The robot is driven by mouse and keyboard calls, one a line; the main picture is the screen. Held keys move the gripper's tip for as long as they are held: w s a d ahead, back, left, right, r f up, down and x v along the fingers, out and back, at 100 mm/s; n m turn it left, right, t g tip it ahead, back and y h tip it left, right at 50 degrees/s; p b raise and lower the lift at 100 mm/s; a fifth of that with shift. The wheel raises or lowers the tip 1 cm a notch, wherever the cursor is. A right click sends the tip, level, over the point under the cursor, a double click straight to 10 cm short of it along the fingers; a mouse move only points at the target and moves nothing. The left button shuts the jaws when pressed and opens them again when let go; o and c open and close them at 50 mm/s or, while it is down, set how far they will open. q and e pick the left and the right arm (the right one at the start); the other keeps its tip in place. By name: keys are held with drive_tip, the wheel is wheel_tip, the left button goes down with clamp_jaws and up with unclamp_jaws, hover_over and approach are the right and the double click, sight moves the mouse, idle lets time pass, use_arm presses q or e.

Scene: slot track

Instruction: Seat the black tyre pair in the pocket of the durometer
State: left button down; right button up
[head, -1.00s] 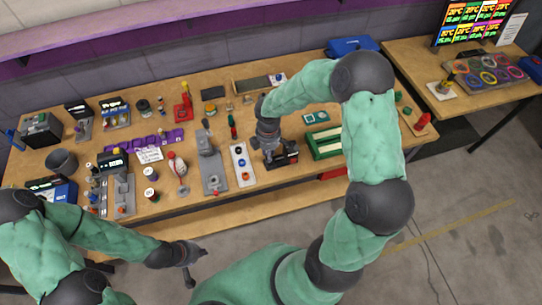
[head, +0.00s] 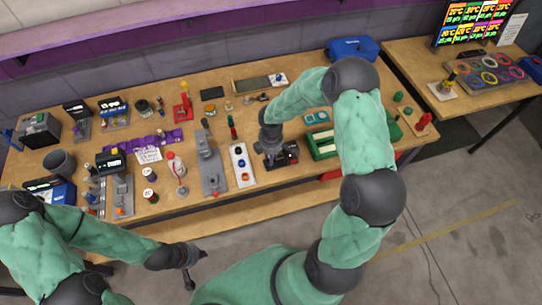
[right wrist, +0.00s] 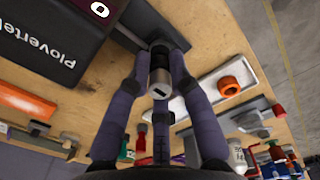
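The durometer (head: 291,153) is a dark bench device. In the right wrist view it has a dark red and black body (right wrist: 60,40), white lettering and a small lit display. My right gripper (head: 267,146) is over its left part.
A white strip (head: 239,172) with orange and blue pieces stands left of the durometer, beside a grey fixture (head: 213,178). A green tray (head: 324,146) stands to the right. Many other items crowd the bench's left half.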

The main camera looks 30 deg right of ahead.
drive_tip(key=o, duration=0.4)
drive_tip(key=shift+c, duration=0.2)
drive_tip(key=shift+r, duration=0.2)
wheel_tip(320, 180, up, 12)
drive_tip(key=p, duration=0.2)
drive_tip(key=shift+f, duration=0.15)
idle(0.3)
